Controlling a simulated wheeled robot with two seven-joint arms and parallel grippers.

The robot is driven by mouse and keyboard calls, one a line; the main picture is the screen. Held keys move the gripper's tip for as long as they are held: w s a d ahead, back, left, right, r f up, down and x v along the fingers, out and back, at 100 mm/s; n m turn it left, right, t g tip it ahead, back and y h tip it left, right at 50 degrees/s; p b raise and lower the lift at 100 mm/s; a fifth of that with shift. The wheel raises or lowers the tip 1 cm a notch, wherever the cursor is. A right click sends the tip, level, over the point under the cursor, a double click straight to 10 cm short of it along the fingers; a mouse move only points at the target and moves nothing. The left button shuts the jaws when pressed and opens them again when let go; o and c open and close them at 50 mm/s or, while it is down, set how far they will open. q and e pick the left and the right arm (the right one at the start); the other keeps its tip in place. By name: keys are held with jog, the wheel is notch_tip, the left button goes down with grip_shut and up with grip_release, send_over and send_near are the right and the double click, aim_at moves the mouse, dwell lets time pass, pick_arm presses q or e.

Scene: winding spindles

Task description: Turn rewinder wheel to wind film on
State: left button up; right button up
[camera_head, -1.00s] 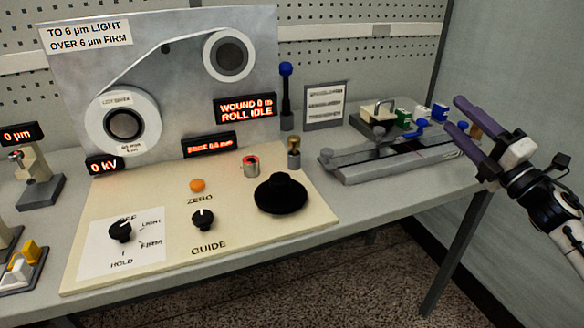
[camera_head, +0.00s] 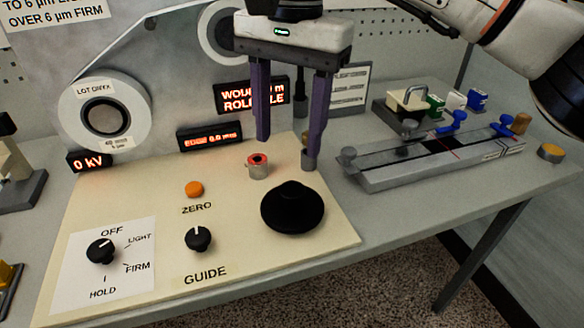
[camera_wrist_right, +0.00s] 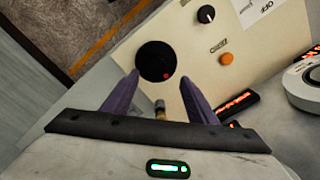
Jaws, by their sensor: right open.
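The black rewinder wheel (camera_head: 292,208), a wide disc with a raised centre, sits at the right of the cream panel (camera_head: 130,290). In the right wrist view the wheel lies ahead, between the fingertips (camera_wrist_right: 160,80). The film roll (camera_head: 104,115) is at left; the upper roll (camera_head: 225,30) is partly hidden by my gripper. My left gripper is not in view.
A red-topped knob (camera_head: 257,165) and a small post (camera_head: 308,158) stand near my right fingers. An orange button (camera_head: 194,189), guide knob (camera_head: 198,239) and tension knob (camera_head: 101,251) are on the panel. A slide fixture (camera_head: 430,158) stands at right. The display is partly covered.

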aim_at(292, 189)
jog(key=shift+h, duration=0.3)
jog(key=f, duration=0.6)
jog(key=f+b, duration=0.1)
jog(key=f, duration=0.3)
jog(key=shift+d, duration=0.3)
jog(key=shift+c, duration=0.3)
jog(key=c, duration=1)
